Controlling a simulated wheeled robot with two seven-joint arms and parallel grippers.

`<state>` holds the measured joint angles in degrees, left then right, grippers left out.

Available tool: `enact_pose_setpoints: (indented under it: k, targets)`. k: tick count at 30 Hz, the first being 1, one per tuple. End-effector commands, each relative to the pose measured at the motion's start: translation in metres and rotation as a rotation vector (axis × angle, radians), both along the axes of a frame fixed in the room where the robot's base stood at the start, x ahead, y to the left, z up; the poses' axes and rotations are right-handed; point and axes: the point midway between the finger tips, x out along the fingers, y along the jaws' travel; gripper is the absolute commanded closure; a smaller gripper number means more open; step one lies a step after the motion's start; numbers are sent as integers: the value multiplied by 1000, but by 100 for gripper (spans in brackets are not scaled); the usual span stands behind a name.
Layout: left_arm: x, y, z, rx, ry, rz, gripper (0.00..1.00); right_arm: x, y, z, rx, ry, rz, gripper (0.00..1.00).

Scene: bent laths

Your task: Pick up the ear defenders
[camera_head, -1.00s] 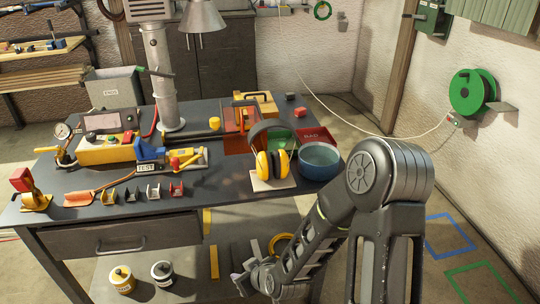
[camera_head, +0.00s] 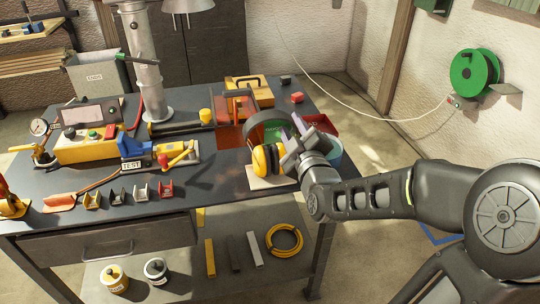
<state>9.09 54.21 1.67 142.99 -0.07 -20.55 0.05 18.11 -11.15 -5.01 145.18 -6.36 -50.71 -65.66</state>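The yellow ear defenders (camera_head: 262,160) with a dark headband stand on a small pale board at the right part of the dark workbench (camera_head: 215,180). My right gripper (camera_head: 289,142) is just to the right of the ear defenders, above the bench. Its fingers look spread, with nothing seen between them. It covers part of the right side of the ear defenders; whether it touches them I cannot tell. My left gripper is not in view.
A blue bowl (camera_head: 331,147) and a red bin (camera_head: 324,124) are partly hidden behind my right gripper. A green bin (camera_head: 268,132) lies behind the ear defenders.

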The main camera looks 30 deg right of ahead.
Motion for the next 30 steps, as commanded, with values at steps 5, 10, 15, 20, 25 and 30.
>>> enact_pose_setpoints:
  k: [5,10,15,20,25,30]
  targets:
    - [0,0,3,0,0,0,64,17,-6,1,0,1,1,68]
    - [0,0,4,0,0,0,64,24,-8,0,1,0,0,68]
    - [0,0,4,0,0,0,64,23,-8,0,1,0,0,68]
    - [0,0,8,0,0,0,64,31,-10,0,2,2,1,68]
    - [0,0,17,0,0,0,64,54,-17,1,2,2,1,68]
    - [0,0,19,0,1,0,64,71,-23,0,1,1,1,68]
